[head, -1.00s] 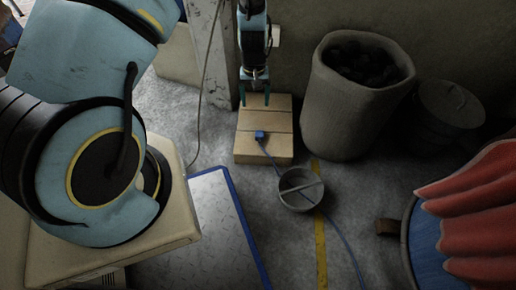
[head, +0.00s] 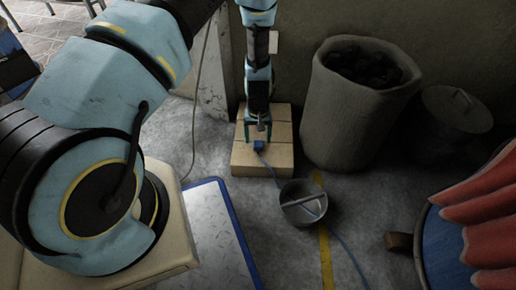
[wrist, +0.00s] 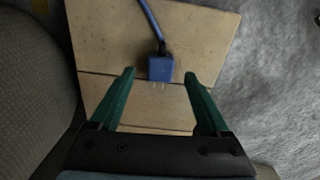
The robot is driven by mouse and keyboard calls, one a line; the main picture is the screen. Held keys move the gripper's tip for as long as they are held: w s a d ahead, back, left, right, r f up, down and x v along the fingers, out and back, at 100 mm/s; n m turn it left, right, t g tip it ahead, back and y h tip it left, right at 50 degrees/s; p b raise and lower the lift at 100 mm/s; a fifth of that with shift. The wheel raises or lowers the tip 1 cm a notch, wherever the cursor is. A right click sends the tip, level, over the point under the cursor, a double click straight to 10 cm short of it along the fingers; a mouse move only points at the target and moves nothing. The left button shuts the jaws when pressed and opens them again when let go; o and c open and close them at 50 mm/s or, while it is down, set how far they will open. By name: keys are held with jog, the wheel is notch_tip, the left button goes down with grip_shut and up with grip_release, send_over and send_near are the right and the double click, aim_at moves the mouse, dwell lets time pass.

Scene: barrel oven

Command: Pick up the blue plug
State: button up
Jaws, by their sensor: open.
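The blue plug (head: 259,145) lies on the wooden block on the floor, with a blue cord (head: 272,166) running from it towards the bottom right. In the wrist view the plug (wrist: 161,69) shows its metal prongs facing my gripper. My gripper (wrist: 165,73) is open, its two green fingers standing apart on either side of the prong end of the plug. The plug is between the lines of the fingers and not clasped. In the head view my gripper (head: 258,128) is above the block, just behind the plug, its fingers hard to make out.
The wooden block (head: 262,165) has slatted boards. A tall grey sack of dark lumps (head: 334,140) stands right of it. A round metal pan (head: 302,213) sits in front on the cord. A lidded pot (head: 457,112) and a red cloth (head: 492,220) are at the right.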

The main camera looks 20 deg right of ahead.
notch_tip(320, 180, down, 3)
jog(key=shift+r+b, duration=0.1)
jog(key=shift+b, duration=0.25)
grip_shut()
dwell(0.3)
dwell(0.9)
